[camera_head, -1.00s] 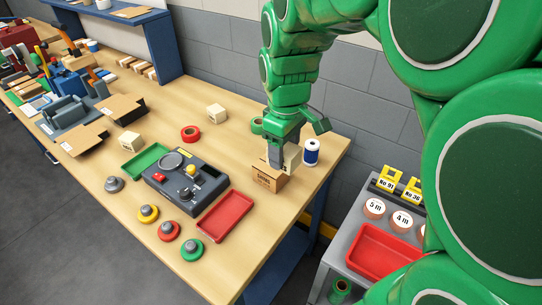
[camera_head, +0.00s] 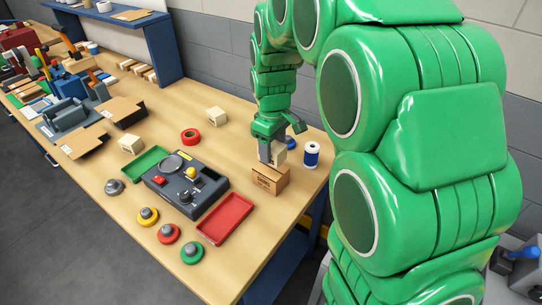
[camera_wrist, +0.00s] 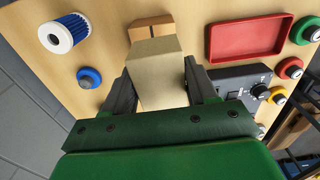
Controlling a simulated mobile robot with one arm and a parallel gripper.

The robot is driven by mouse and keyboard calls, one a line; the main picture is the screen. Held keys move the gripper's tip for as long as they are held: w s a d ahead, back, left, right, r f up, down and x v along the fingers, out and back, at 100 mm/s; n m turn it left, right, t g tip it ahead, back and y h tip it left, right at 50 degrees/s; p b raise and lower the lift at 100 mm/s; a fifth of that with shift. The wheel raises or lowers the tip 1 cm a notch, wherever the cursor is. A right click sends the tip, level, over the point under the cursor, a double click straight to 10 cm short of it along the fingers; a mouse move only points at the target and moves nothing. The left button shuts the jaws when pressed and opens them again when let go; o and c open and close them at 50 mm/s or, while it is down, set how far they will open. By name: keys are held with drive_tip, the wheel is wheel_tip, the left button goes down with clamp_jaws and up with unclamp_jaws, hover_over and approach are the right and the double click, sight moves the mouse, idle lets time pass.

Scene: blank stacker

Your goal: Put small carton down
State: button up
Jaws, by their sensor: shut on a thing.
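My gripper (camera_head: 271,153) is shut on a pale cream block (camera_head: 280,154), which shows between the two dark fingers in the wrist view (camera_wrist: 157,80). The far side of the carton is hidden.
A blue-and-white spool (camera_head: 311,154) stands just right of the carton on the wooden bench (camera_head: 255,225). A red tray (camera_head: 225,217) and dark control box (camera_head: 187,182) lie to the left.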

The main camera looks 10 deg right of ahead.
drive_tip(key=shift+w+f, duration=0.75)
drive_tip(key=shift+f, duration=1.55)
drive_tip(key=shift+f, duration=0.15)
drive_tip(key=o, duration=1.1)
